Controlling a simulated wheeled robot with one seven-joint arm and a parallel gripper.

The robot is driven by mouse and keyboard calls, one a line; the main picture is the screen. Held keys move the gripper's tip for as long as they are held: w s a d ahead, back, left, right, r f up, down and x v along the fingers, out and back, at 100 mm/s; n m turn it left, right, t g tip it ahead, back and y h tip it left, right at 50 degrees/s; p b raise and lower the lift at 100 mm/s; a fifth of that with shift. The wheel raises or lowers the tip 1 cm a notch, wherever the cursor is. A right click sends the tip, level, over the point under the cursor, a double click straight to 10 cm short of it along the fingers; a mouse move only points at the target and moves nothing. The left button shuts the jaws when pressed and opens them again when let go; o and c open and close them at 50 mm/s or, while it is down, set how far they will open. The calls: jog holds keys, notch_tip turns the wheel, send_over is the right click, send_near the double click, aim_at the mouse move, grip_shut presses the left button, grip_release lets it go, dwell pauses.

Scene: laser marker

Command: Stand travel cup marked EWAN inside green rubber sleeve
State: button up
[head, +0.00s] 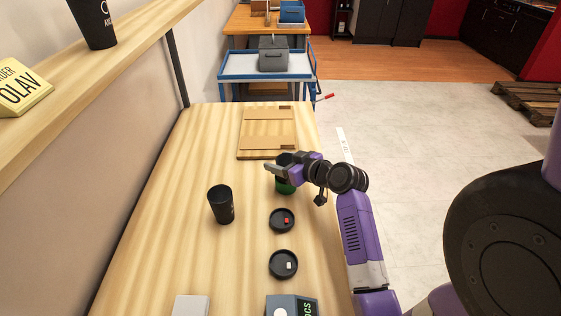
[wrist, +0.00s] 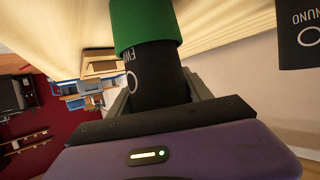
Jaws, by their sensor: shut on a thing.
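A black travel cup (wrist: 155,72) is between the fingers of my gripper (head: 279,168), which is shut on it. White lettering on the cup starts with "EW"; the rest is hidden. The green rubber sleeve (head: 285,187) stands on the table directly under my gripper. In the wrist view, which is upside down, the sleeve (wrist: 145,22) covers the cup's lower end, so the cup appears to be at least partly inside it. How deep it sits cannot be told. The cup looks roughly upright, in line with the sleeve.
Another black cup (head: 221,204) stands left on the table; its lettering in the wrist view (wrist: 303,35) ends in "UNO". A wooden board (head: 268,132) lies beyond. A shelf (head: 75,78) runs along the left wall.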

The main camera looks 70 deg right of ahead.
jog(key=shift+f+b, duration=0.4)
jog(key=shift+f, duration=0.15)
jog(key=o, duration=0.9)
jog(key=o, duration=0.4)
jog(key=shift+r+p, duration=3.25)
jog(key=shift+r, duration=0.8)
